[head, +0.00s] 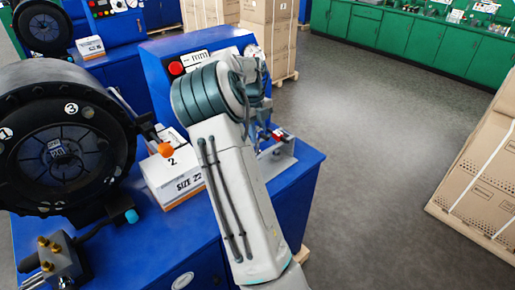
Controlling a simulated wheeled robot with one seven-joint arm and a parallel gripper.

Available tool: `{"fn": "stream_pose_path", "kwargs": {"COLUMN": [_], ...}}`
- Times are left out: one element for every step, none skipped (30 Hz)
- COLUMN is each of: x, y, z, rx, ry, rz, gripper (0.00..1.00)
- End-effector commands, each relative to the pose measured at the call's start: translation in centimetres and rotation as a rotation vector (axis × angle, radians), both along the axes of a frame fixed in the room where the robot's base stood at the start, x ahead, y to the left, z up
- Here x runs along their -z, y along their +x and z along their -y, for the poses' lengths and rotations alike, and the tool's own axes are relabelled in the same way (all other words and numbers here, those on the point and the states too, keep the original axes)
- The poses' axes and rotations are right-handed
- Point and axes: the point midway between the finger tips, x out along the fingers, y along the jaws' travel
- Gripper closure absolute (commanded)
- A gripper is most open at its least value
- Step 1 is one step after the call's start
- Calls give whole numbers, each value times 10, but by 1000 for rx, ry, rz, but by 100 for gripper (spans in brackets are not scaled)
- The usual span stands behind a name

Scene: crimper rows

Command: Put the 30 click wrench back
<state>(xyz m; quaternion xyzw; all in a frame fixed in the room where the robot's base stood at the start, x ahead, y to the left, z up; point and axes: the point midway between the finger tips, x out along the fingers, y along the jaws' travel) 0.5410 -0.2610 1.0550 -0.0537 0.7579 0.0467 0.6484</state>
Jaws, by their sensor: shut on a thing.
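My arm rises across the middle of the head view and bends over the blue bench. Its far end is hidden behind my own wrist links, so I cannot make out my gripper's fingers or what is between them. No 30 click wrench can be clearly told in this view. A metal stand (278,158) with a small red part (281,135) sits at the bench's right end, just beyond my arm. I cannot tell whether my gripper touches it.
A large black round crimper (62,160) fills the left. A white box marked 2 and SIZE 22 (172,180) stands beside it on the blue bench (305,160). A blue control panel (160,85) is behind. Stacked cartons (485,170) stand right; the grey floor (385,150) between is clear.

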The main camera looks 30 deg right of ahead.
Motion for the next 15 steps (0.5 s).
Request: {"fn": "stream_pose_path", "kwargs": {"x": [7,11,14,16,18,21,25,28,35,40,45,51,55,58,61], "y": [-1,-1,-1,0,-1,-1,-1,-1,-1,-1,-1,-1,-1,-1,-1], "z": [1,1,1,1,1,1,1,1,2,1,2,2,2,2,2], "rx": [2,2,3,3,3,4,4,4,4,4,4,4,4,4,4], "ry": [-1,-1,-1,-1,-1,-1,0,0,0,1,0,1,0,-1,-1], "rz": [-2,-2,-1,0,1,0,0,-1,-2,-3,-2,-3,-2,-1,0], "gripper": [100,100,100,100,100,100,100,100,100,100,100,100,100,100,100]}}
